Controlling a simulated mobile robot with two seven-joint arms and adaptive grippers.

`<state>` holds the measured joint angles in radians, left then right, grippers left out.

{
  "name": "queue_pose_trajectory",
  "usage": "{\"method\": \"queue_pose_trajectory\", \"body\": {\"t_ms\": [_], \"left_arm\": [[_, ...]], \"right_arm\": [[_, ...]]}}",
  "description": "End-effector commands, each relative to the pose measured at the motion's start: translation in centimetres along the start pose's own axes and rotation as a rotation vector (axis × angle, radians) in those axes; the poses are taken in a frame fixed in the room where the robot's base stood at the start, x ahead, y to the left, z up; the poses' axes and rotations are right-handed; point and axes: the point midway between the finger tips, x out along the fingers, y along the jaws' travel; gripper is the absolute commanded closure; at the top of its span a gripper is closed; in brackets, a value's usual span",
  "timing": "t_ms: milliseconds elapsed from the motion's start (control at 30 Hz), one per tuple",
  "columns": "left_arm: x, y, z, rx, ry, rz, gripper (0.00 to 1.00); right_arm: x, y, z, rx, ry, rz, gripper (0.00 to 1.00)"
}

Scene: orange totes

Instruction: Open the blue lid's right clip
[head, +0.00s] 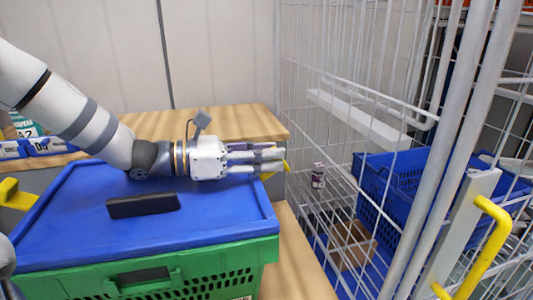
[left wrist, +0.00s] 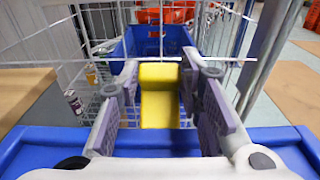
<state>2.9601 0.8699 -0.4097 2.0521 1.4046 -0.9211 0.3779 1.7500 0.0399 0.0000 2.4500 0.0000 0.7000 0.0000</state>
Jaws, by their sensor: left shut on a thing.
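The blue lid (head: 75,220) lies on a green crate (head: 205,272) on a wooden table. Its right clip is yellow (head: 268,176), at the lid's right edge, mostly hidden by my gripper in the head view. My left gripper (head: 270,160) reaches across the lid from the left, fingers pointing right. In the left wrist view the yellow clip (left wrist: 159,95) stands up between the two fingers, beyond the lid's blue rim (left wrist: 158,142). The gripper is shut on it. Another yellow clip (head: 15,195) sticks out at the lid's left side. My right gripper is not in view.
A white wire cage (head: 340,110) stands close to the right of the crate. A black object (head: 143,205) lies on the lid. Bare table (head: 300,260) shows right of the crate.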

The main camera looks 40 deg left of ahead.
Motion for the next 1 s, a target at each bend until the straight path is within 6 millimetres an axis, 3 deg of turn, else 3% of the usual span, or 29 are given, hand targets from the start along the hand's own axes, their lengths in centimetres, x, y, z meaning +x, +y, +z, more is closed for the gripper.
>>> {"method": "queue_pose_trajectory", "body": {"t_ms": [333,367,433,767,867,1000], "left_arm": [[0.0,0.0,0.1,0.002,-0.004,-0.001,0.95],[0.0,0.0,0.1,0.002,-0.004,-0.001,0.63],[0.0,0.0,0.1,0.002,-0.003,-0.001,0.47],[-0.2,0.0,0.0,0.001,0.000,-0.001,0.47],[-1.6,-0.1,-0.2,0.002,0.006,-0.002,0.47],[-5.4,0.1,0.0,0.003,0.003,0.002,0.47]], "right_arm": [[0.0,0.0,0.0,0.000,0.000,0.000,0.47],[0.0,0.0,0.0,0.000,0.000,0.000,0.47],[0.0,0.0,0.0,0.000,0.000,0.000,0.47],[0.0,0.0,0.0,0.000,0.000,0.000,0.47],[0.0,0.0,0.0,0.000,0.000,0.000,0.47],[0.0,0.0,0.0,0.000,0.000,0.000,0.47]]}}
